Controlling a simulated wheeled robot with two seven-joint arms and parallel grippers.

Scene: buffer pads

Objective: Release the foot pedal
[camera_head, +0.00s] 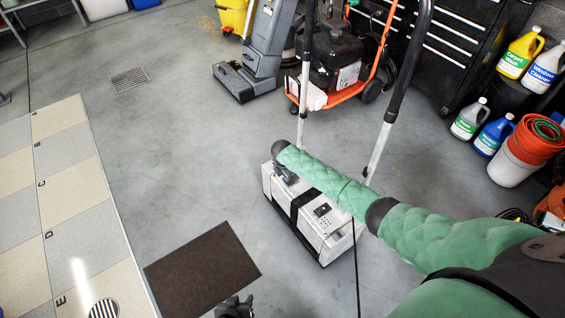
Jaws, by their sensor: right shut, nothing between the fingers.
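A white and black floor machine (325,233) with two long upright handles (388,125) stands in the middle of the floor. My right arm, in green padding, reaches across it from the right. My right gripper (286,174) is shut and empty at the machine's upper left end. I cannot tell whether it touches anything there. I cannot make out a foot pedal; the arm and gripper cover part of that end. My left gripper (235,308) is low at the bottom edge, partly cut off, beside the brown mat (200,270). Its jaws are too small to read.
A cord (356,270) runs down from the machine. Behind stand a grey upright machine (265,50) and an orange-framed machine (335,65). Bottles (470,120) and buckets (520,155) stand right, by a black tool chest (450,45). A tiled platform (60,200) lies left.

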